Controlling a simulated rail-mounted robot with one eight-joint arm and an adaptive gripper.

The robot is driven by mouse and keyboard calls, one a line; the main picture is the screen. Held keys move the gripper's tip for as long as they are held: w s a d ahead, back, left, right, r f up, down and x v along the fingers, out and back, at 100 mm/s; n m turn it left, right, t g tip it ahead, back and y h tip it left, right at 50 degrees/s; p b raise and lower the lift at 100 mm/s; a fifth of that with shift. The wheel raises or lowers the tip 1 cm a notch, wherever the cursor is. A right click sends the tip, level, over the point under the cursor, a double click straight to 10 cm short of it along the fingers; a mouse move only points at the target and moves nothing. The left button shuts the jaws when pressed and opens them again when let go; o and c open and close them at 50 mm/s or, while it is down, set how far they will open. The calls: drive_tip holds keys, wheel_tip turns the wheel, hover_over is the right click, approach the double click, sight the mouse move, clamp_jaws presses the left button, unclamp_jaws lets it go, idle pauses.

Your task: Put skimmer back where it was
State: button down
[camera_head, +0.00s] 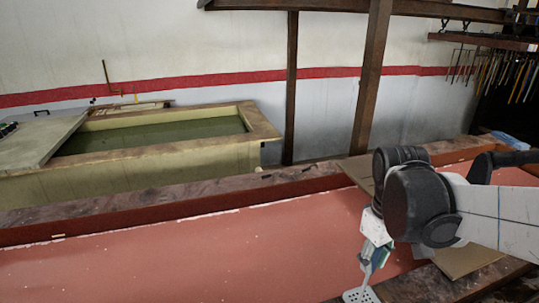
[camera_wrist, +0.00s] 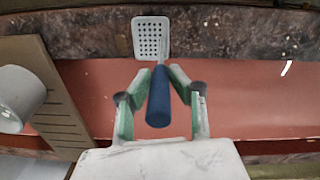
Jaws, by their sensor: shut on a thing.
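The skimmer has a white perforated head and a blue handle. In the wrist view the skimmer (camera_wrist: 158,100) sits between the two green-padded fingers of my gripper (camera_wrist: 160,78), which are shut on it near the neck. Its handle end points toward the camera, and its head lies beyond the fingertips, over the dark edge of the red basin. In the head view my gripper (camera_head: 374,256) is at the lower right, with the skimmer head (camera_head: 361,295) hanging below it at the bottom edge. Most of the handle is hidden there.
A long red basin (camera_head: 180,262) with stone-like rims crosses the foreground. A brown board (camera_head: 355,171) lies across it by my arm; a ribbed one (camera_wrist: 50,105) shows at left in the wrist view. A tank of green liquid (camera_head: 150,135) stands behind. Tools (camera_head: 510,75) hang upper right.

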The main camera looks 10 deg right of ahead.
drive_tip(key=shift+f, duration=0.1)
drive_tip(key=shift+f, duration=0.15)
drive_tip(key=c, duration=1.6)
unclamp_jaws()
drive_tip(key=shift+o, duration=0.2)
drive_tip(key=r, duration=1.2)
drive_tip(key=shift+a+r, duration=0.1)
drive_tip(key=shift+a, duration=0.15)
drive_tip(key=s+a+f+m+t, duration=0.1)
drive_tip(key=a+f+m+t, duration=0.2)
drive_tip(key=a+f+t, duration=0.3)
drive_tip(key=shift+s+a+t, duration=0.35)
drive_tip(key=shift+a+t, duration=0.25)
drive_tip(key=shift+a, duration=0.5)
